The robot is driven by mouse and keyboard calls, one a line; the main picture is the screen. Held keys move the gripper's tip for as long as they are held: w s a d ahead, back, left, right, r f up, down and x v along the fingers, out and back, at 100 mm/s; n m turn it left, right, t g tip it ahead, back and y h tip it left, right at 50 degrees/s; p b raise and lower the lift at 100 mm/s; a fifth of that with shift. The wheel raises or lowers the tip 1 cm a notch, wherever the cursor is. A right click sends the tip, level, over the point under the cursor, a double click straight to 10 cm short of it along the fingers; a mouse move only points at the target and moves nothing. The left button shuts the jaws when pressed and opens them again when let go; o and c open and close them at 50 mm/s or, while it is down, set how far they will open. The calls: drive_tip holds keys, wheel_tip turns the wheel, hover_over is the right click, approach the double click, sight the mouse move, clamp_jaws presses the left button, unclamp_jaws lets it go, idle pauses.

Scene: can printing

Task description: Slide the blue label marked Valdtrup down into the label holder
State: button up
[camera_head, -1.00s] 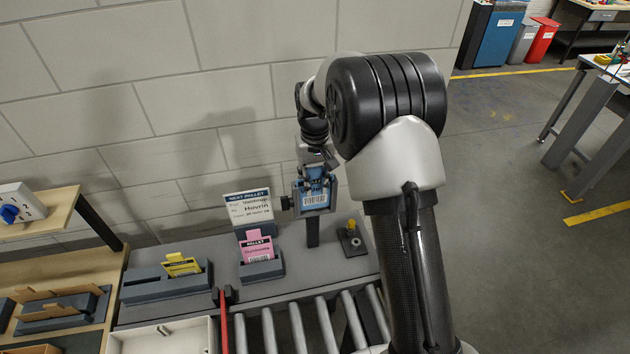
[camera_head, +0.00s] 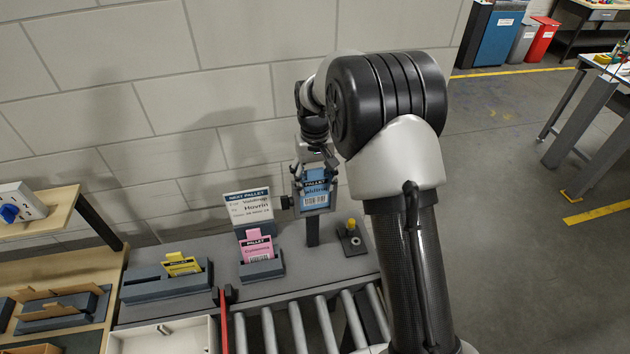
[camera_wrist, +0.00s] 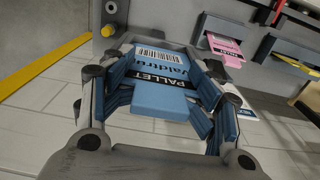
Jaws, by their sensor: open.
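The blue Valdtrup label (camera_head: 314,185) sits upright in the grey label holder (camera_head: 333,203) on its dark post, its barcode showing at the front. In the wrist view the label (camera_wrist: 160,69) shows its barcode, name, black PALLET band and plain blue tab. My gripper (camera_head: 317,162) is open just above the label. In the wrist view the blue-padded fingers of my gripper (camera_wrist: 162,100) stand apart on either side of the tab, with gaps visible. The holder's lower part is hard to make out in the wrist view.
A pink label (camera_head: 257,248) stands in a grey rack left of the post, below a white NEXT PALLET card (camera_head: 249,209). A yellow label (camera_head: 181,265) stands farther left. A small yellow-topped fixture (camera_head: 352,238) is right of the post. Rollers run in front.

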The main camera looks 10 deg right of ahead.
wheel_tip(320, 180, up, 12)
drive_tip(key=shift+f, duration=0.1)
idle(0.8)
